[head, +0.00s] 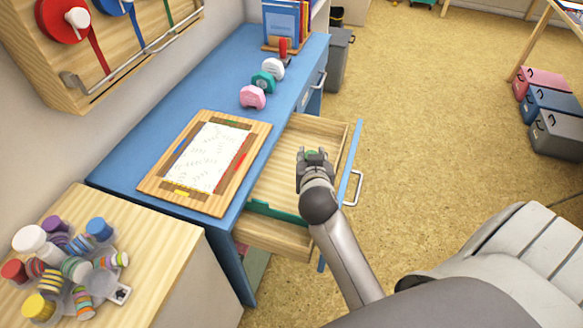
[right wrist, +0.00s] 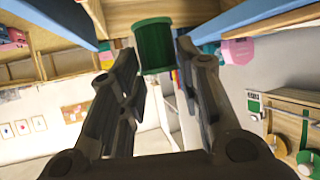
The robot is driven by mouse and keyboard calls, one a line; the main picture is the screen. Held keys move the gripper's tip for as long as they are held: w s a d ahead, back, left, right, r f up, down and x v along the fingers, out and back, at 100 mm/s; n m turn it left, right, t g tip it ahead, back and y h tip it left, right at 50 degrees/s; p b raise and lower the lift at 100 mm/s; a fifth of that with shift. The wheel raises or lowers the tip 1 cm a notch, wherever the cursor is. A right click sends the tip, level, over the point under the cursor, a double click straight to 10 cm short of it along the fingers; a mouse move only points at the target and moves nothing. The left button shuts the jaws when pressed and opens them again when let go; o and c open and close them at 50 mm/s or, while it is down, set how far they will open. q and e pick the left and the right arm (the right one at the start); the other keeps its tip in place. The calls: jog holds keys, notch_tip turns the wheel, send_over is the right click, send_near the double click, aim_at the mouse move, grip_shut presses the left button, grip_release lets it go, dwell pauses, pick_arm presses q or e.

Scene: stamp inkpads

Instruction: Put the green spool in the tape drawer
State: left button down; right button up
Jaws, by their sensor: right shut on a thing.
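The green spool (right wrist: 154,46) is between the two fingertips of my right gripper (right wrist: 158,60) in the right wrist view. The gripper is shut on the spool over the open drawer (head: 275,180) of the blue desk. The drawer is light wood inside, with a green divider (head: 276,211) across it and a blue front with a metal handle (head: 354,188). I cannot tell the spool's height above the drawer floor. My left gripper is not in view.
The blue desk (head: 180,135) holds a wooden board with paper (head: 210,155), and pink (head: 252,97), teal (head: 263,82) and white (head: 273,68) items. A wooden cabinet (head: 165,235) at lower left carries several tape rolls. Floor right of the drawer is clear.

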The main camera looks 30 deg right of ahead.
jog(key=x, duration=0.4)
jog(key=a+f+x, duration=0.1)
jog(key=x, duration=0.3)
jog(key=a+f+b+x, duration=0.1)
jog(key=x, duration=0.4)
jog(key=shift+w, duration=0.15)
jog(key=shift+w+f, duration=0.25)
jog(key=shift+f, duration=0.15)
jog(key=shift+w+d+f, duration=0.1)
jog(key=shift+w+f, duration=0.05)
jog(key=shift+f, duration=1.6)
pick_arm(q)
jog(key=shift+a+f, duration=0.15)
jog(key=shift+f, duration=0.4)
pick_arm(e)
jog(key=shift+f+b, duration=0.2)
jog(key=shift+b, duration=0.2)
jog(key=o, duration=0.8)
jog(key=shift+r, duration=0.1)
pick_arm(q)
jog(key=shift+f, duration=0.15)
pick_arm(e)
jog(key=shift+o, duration=0.2)
